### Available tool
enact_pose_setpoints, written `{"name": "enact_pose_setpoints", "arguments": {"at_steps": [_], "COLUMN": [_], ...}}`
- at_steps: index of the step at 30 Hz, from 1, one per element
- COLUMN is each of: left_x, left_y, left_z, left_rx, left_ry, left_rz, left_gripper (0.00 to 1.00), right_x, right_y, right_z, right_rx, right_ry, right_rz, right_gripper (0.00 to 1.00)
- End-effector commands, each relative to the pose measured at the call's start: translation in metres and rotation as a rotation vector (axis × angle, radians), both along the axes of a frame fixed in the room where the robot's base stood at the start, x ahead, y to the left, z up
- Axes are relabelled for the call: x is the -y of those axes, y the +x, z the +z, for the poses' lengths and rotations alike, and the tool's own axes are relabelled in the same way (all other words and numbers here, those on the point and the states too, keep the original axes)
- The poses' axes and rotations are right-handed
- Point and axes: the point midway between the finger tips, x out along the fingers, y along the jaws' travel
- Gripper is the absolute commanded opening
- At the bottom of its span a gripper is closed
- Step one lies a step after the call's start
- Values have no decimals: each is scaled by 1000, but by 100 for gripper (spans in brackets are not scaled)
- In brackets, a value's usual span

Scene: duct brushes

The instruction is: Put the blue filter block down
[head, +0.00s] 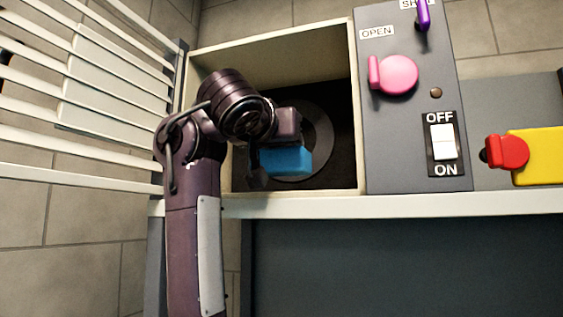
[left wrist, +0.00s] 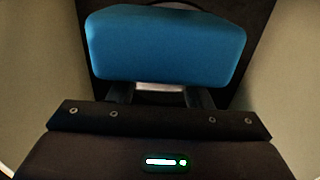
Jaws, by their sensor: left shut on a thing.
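The blue filter block (head: 286,161) is in my left gripper (head: 273,153), inside the opening of a box-like duct (head: 356,120). In the left wrist view the block (left wrist: 165,45) spans the space between the two fingers of my left gripper (left wrist: 158,95). The gripper is shut on it. Behind the block is a dark round part (head: 322,140) at the back of the duct, partly hidden by my arm and the block. I cannot tell whether the block touches the duct floor. My right gripper does not show.
A white slatted grille (head: 100,85) stands open on the left. Right of the opening is a grey panel with a pink knob (head: 398,75), a purple lever (head: 422,16) and an OFF/ON switch (head: 442,141). A red knob on a yellow block (head: 540,155) is further right.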

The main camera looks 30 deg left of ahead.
Motion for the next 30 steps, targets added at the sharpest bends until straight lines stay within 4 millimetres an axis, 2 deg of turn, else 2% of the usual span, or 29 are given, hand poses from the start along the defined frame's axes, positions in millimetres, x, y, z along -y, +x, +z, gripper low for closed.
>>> {"name": "enact_pose_setpoints", "arguments": {"at_steps": [3,6,10,14,19,20,24,30], "left_x": [1,1,0,0,0,0,0,0], "left_y": [1,1,0,0,0,0,0,0], "left_z": [-20,-31,-34,-33,-38,-36,-36,-36], "left_rx": [-2,-1,0,0,0,-1,-1,-1], "left_ry": [1,-1,-1,-1,-2,-1,-1,-1], "left_rz": [-3,-1,1,1,1,1,1,1], "left_gripper": [22,22,22,22,22,49,67,67], "right_x": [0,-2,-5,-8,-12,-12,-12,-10], "right_y": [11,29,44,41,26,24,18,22], "right_z": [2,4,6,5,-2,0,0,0], "right_rx": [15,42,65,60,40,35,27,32], "right_ry": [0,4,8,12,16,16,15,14], "right_rz": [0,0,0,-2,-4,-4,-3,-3], "right_gripper": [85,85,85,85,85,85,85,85]}}
